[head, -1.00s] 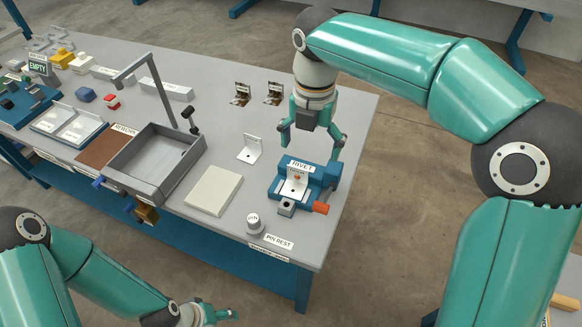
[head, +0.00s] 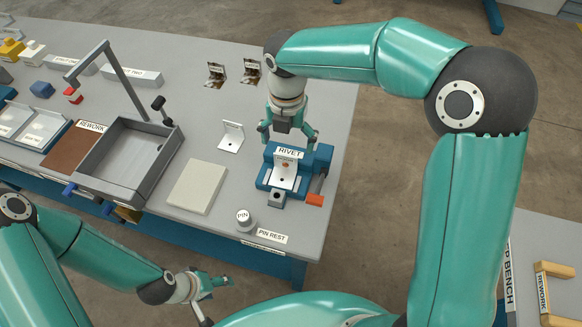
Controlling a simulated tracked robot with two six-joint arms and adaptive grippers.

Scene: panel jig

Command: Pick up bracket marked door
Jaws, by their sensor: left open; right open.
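A small pale upright bracket (head: 284,176) with a small label too small to read sits in the blue RIVET fixture (head: 262,182). A white L-shaped bracket (head: 231,138) stands on the table left of the fixture. Two dark metallic brackets with tiny labels, one on the left (head: 215,75) and one on the right (head: 250,73), stand further back. I cannot make out which bracket reads door. My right gripper (head: 288,140) is open, fingers down, just above and behind the RIVET fixture. My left gripper (head: 214,284) is open and empty, in front of the table's front edge.
A grey tray (head: 170,165) with a lamp arm (head: 125,85) stands left of a cream block (head: 197,187). A PIN knob (head: 243,219) is near the front edge. Another bench (head: 525,250) shows at lower right. Table between the brackets is clear.

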